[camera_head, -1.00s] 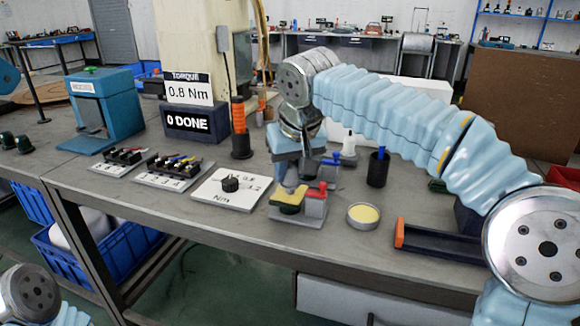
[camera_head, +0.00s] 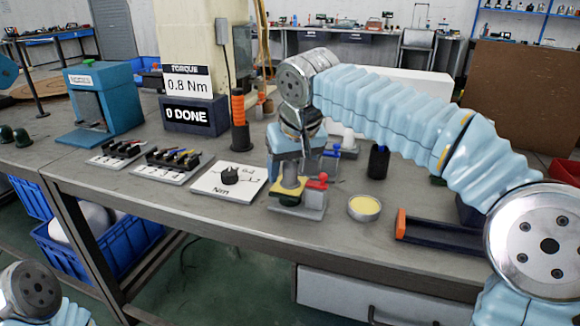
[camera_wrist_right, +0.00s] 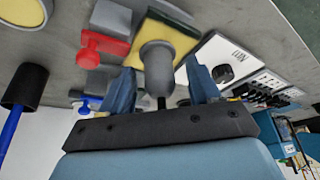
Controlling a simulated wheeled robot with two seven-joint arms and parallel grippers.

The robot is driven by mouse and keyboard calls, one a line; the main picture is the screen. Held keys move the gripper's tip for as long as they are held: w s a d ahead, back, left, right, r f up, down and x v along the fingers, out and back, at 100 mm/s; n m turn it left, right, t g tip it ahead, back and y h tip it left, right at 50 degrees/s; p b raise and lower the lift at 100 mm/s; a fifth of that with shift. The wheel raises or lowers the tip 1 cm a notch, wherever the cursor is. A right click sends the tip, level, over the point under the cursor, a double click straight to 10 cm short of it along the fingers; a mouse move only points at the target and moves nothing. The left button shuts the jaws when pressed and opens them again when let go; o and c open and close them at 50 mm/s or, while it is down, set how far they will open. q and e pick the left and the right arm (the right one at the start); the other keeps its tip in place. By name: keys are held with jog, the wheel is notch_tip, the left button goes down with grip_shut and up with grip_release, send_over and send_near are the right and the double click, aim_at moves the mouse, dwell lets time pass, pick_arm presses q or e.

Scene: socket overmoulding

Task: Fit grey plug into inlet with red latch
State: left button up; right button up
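My right gripper (camera_wrist_right: 160,92) is open in the right wrist view, its two blue fingers apart on either side of a grey rounded plug (camera_wrist_right: 157,68). A gap shows between the right-hand finger and the plug. The plug is at the yellow-topped block (camera_wrist_right: 178,36); whether it is seated there is unclear. A red latch part (camera_wrist_right: 103,45) stands beside that block, with the inlet itself not clearly visible. In the head view, the right gripper (camera_head: 287,173) is low over the yellow block (camera_head: 288,188), left of the red latch (camera_head: 317,182). My left gripper is out of frame.
A round tin (camera_head: 364,208) and a dark orange-ended tray (camera_head: 440,235) lie to the right. A black cup (camera_head: 378,162) stands behind. A white dial board (camera_head: 228,180) and connector racks (camera_head: 168,165) are left. Bare table lies in front.

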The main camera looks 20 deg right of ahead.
jog(key=shift+s+r, duration=0.1)
jog(key=shift+r, duration=0.2)
jog(key=p+v, duration=0.3)
jog(key=v, duration=1)
